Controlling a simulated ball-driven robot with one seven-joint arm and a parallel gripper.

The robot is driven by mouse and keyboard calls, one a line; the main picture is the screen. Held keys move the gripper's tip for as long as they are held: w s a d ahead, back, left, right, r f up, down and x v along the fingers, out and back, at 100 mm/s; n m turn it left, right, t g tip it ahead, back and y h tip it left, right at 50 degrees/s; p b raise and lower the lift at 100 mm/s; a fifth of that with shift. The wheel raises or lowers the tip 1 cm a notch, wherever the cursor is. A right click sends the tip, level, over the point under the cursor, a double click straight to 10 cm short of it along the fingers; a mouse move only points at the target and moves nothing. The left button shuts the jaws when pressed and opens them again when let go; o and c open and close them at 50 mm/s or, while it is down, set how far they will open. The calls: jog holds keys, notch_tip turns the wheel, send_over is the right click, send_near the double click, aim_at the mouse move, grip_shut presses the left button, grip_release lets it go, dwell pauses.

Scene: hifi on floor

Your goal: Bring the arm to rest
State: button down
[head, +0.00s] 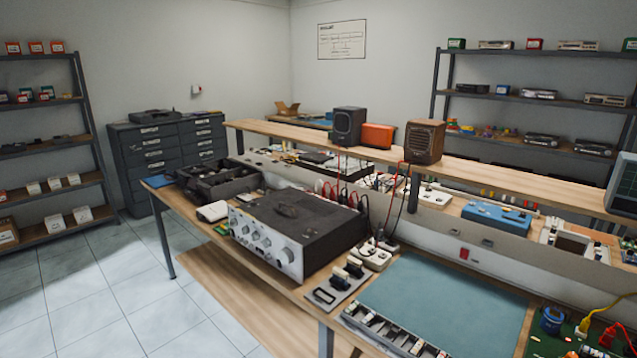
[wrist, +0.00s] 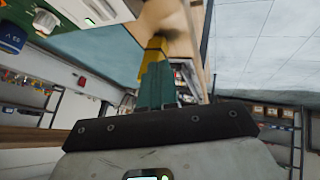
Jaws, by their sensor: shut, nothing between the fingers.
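My gripper (wrist: 157,46) shows in the wrist view, with green fingers and yellow tips held together and nothing between them. The dark bracket and grey housing of my wrist fill the lower middle of that view. The wrist picture is turned, with shelving and floor at odd angles. Beyond the fingertips is a blurred light wooden surface, and I cannot tell how far it is from them. The head view shows none of my arm or gripper.
A workbench holds a large grey instrument (head: 290,230), a teal mat (head: 445,305) and a black tray (head: 218,185). A raised wooden shelf (head: 500,178) carries two speakers. A drawer cabinet (head: 165,150) and shelving line the walls. Tiled floor (head: 110,290) is clear at the left.

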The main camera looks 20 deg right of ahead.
jog(key=s+a+f+m+g+y, duration=0.1)
jog(key=a+f, duration=0.2)
jog(key=a, duration=0.4)
jog(key=s+a+f+g+y, duration=0.1)
jog(key=a+f, duration=0.1)
jog(key=a, duration=0.5)
jog(key=s+a+f+m+g, duration=0.2)
jog(key=s+a+g, duration=0.2)
jog(key=s+a, duration=0.5)
jog(key=shift+s+f+m, duration=0.3)
jog(key=shift+s, duration=0.65)
